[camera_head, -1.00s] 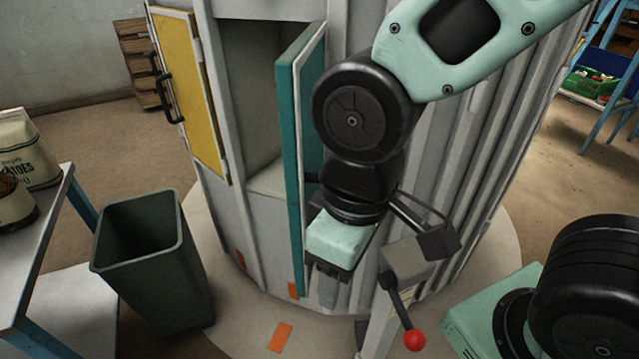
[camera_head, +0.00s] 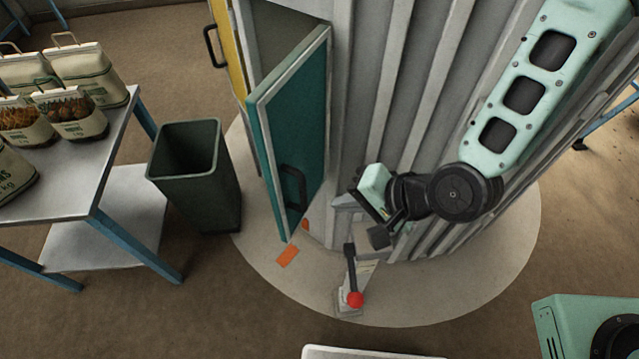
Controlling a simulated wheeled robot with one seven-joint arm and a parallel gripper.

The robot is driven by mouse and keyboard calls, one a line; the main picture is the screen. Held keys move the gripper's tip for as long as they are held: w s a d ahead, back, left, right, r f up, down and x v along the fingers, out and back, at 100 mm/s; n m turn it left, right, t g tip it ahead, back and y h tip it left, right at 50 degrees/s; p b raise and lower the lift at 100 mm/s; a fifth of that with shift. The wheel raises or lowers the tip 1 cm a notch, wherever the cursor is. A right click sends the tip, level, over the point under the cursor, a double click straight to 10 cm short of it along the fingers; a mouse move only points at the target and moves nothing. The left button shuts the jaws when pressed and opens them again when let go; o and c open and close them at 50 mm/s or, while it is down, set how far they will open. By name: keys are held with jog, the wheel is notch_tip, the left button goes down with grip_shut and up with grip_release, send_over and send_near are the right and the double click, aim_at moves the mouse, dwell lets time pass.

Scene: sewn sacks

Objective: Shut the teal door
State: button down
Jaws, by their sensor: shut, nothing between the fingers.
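The teal door (camera_head: 300,122) stands open, swung out from the grey ribbed cabinet. Its outer face, with a black handle (camera_head: 293,187) low near the free edge, is turned toward my arm. It joins the cabinet along its right side; the dark opening (camera_head: 287,20) shows above and behind it. My gripper (camera_head: 356,207) is right of the door, apart from it, close to the cabinet's ribbed wall. It is shut and empty; its fingertips are small and hard to make out against the grey parts there.
A lever with a red knob (camera_head: 355,299) stands on a post just below my gripper. A dark green bin (camera_head: 199,177) stands left of the door. A metal table (camera_head: 105,185) with sacks is farther left. A yellow door (camera_head: 229,50) is beyond the opening.

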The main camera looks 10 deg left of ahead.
jog(key=p, duration=0.2)
send_near(281, 201)
notch_tip(281, 201, down, 3)
jog(key=a, duration=0.1)
jog(key=a+p, duration=0.2)
jog(key=shift+w+f, duration=0.3)
jog(key=shift+w, duration=0.05)
jog(key=shift+w+a+f, duration=0.2)
jog(key=shift+w+a, duration=0.05)
jog(key=shift+a, duration=0.3)
